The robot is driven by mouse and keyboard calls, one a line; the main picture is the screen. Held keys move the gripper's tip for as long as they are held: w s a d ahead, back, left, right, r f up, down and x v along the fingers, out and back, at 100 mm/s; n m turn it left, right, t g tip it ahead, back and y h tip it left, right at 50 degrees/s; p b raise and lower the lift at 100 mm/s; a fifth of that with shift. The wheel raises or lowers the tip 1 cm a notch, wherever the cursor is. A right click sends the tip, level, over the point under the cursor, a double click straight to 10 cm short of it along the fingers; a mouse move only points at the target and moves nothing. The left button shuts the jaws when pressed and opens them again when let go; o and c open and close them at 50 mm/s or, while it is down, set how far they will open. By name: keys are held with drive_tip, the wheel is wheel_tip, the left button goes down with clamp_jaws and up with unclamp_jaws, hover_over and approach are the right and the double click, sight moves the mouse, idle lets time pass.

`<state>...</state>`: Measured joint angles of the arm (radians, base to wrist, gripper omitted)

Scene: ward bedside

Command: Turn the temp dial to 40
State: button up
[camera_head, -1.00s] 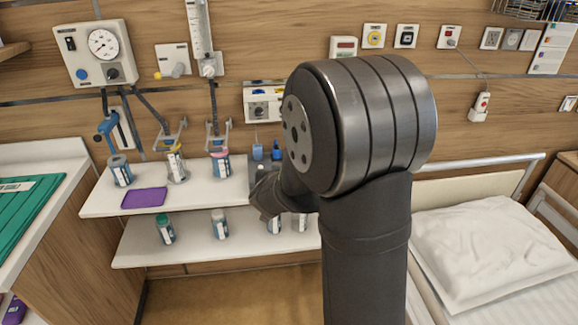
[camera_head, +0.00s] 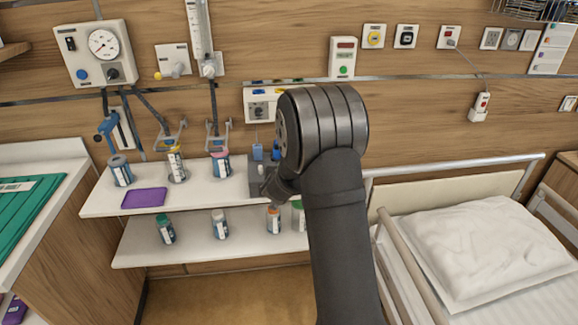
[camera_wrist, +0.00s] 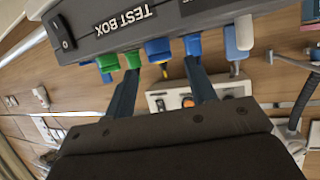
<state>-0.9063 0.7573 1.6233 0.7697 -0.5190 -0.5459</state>
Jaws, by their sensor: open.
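No temp label or number 40 is readable. A white box (camera_head: 259,104) with a dark round dial is on the wall rail in the head view, its right side hidden by my arm. A similar pale panel with small controls (camera_wrist: 190,100) shows between my fingers in the wrist view; I cannot tell its settings. My gripper (camera_wrist: 161,66) is open, its two dark fingers apart with nothing held. In the wrist view a dark grey test box (camera_wrist: 110,32) with green and blue connectors lies close beyond the fingertips. In the head view my arm mostly hides the gripper.
Two white shelves (camera_head: 105,202) carry several bottles and a purple pad (camera_head: 145,198). A gauge panel (camera_head: 98,53) with a black knob hangs upper left. A white unit (camera_head: 343,58) with a red display and green button is on the wall. A bed (camera_head: 480,250) stands right.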

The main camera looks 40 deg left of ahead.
drive_tip(key=shift+x, duration=2.65)
drive_tip(key=shift+c, duration=0.4)
drive_tip(key=c, duration=0.9)
drive_tip(key=shift+m+h, duration=0.4)
drive_tip(key=shift+a+m+t+h, duration=0.1)
drive_tip(key=shift+m+t+h, duration=0.4)
drive_tip(key=shift+m+h, duration=0.1)
drive_tip(key=shift+m+t+h, duration=0.4)
drive_tip(key=shift+m+h, duration=1.6)
drive_tip(key=shift+h, duration=0.3)
